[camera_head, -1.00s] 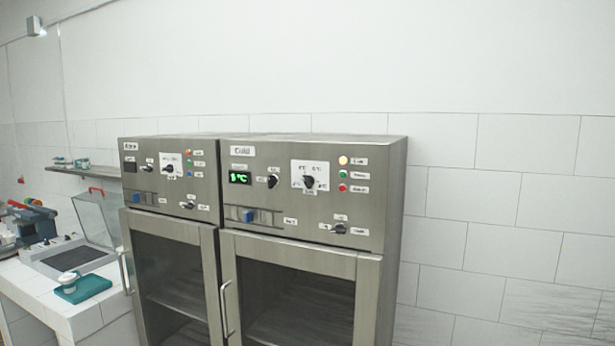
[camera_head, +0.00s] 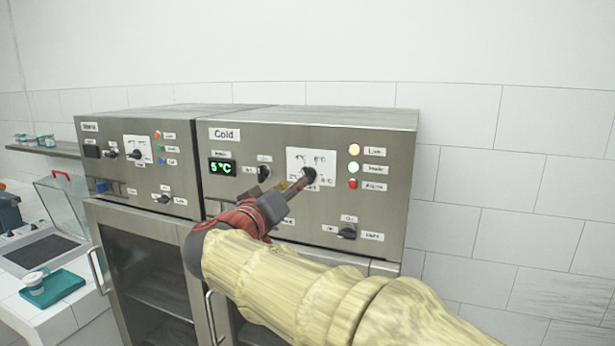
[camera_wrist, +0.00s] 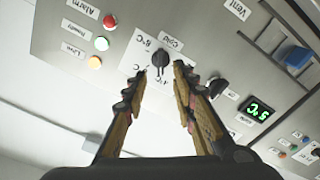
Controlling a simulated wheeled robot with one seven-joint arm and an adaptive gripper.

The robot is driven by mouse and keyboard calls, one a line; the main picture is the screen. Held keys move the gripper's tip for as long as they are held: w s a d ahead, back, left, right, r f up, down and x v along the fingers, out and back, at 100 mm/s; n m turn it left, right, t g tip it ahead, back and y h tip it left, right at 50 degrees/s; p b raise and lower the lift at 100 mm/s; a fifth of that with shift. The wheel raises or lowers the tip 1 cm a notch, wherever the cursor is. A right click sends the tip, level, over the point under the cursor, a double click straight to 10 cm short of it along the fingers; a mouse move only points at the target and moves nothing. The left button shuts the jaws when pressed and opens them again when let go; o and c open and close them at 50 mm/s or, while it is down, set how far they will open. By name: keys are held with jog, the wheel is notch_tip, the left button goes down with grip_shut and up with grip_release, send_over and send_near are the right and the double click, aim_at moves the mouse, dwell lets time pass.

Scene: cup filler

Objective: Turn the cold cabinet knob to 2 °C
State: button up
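The cold cabinet (camera_head: 395,215) has a "Cold" label and a green display (camera_head: 222,168) reading 5 °C. Its black temperature knob (camera_head: 309,174) sits on a white dial plate (camera_head: 298,156) with °C marks; the wrist view also shows this knob (camera_wrist: 160,58). My gripper (camera_wrist: 161,74) is open, with its two fingers apart and their tips around the knob's near end. I cannot tell whether either finger touches it. In the head view my gripper (camera_head: 298,184) reaches the knob from the lower left, and my arm hides part of the lower panel.
A second black knob (camera_head: 264,173) sits left of the dial. Yellow, green and red lamps (camera_head: 353,167) are to its right, and a light switch (camera_head: 347,231) is below. Another cabinet (camera_head: 180,150) stands on the left, beside a counter (camera_head: 75,310). The wall right of the cabinet is clear.

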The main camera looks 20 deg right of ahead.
aim_at(307, 176)
jog(key=x, duration=0.8)
jog(key=shift+a, duration=0.1)
jog(key=shift+c, duration=1.1)
grip_shut()
